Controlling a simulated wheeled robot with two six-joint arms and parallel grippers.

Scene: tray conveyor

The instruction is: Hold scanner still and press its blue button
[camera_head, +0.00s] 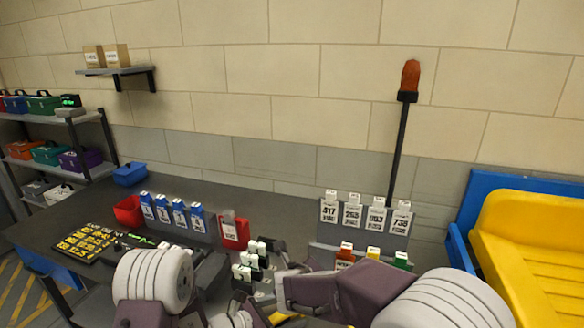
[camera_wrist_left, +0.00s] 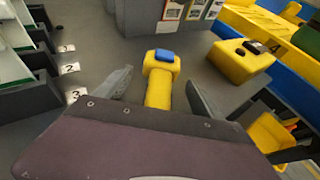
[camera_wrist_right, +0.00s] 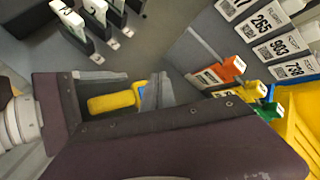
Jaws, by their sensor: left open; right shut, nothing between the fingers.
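The yellow scanner (camera_wrist_left: 157,85) has a blue button (camera_wrist_left: 164,55) on its head. In the left wrist view its handle lies between the spread fingers of my left gripper (camera_wrist_left: 160,92), which is open, with gaps visible on both sides. In the right wrist view the scanner (camera_wrist_right: 112,102) shows beyond my right gripper (camera_wrist_right: 157,90), which is shut and empty. Its fingertips appear close beside the blue button (camera_wrist_right: 141,91); I cannot tell whether they touch. In the head view my arms hide most of the scanner.
Numbered white tags (camera_head: 352,212) stand on a rack at the right, above orange, yellow and green tabs (camera_head: 373,254). Blue-topped cards (camera_head: 163,208), a red bin (camera_head: 129,211) and a black keypad panel (camera_head: 88,242) are at the left. A yellow tray (camera_head: 535,235) stands far right.

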